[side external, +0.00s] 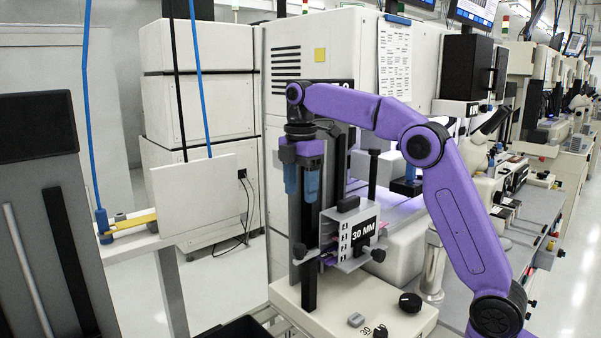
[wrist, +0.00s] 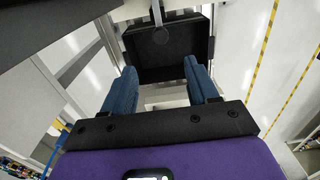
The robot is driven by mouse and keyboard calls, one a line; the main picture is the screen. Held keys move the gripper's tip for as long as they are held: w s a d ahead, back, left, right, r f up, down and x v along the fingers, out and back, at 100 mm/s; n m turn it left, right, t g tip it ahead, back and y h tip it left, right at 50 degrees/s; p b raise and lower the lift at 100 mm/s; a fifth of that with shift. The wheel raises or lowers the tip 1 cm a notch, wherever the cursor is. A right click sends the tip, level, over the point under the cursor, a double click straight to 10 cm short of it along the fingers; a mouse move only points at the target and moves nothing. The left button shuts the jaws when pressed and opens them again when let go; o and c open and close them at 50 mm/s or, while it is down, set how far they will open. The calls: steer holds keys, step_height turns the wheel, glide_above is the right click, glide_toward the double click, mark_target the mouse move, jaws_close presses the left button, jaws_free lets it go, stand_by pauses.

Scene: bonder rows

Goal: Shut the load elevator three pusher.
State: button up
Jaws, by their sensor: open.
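The elevator unit (side external: 335,262) stands in the middle of the side view, with dark upright columns and a bracket carrying a "30 MM" label (side external: 362,231). I cannot tell for certain which part is the pusher; a dark upright post with a knob (side external: 373,176) stands behind the label. My gripper (side external: 302,196) points down in front of the columns, above and left of the label.
A black open bin (side external: 243,328) sits low at the front, and it also shows in the wrist view (wrist: 185,62). Control knobs (side external: 410,302) are on the cream base. A white panel (side external: 195,199) with a yellow strip stands left. Open floor lies between that panel and the unit.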

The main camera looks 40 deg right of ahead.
steer(key=shift+r, duration=1.55)
steer(key=s+a+f+m, duration=0.1)
steer(key=s+a+f, duration=0.3)
steer(key=s, duration=0.5)
steer(key=s+a+f+m, duration=0.2)
steer(key=s+a+f, duration=0.25)
steer(key=s, duration=0.45)
steer(key=s+d+f, duration=0.2)
steer(key=s+f, duration=0.1)
steer(key=s, duration=0.3)
steer(key=s+d+f+m, duration=0.1)
steer(key=s+d+f, duration=0.1)
steer(key=s+f, duration=0.2)
steer(key=s+d+f+m, duration=0.1)
steer(key=s+d+f, duration=0.2)
steer(key=s, duration=0.7)
steer(key=shift+f, duration=0.6)
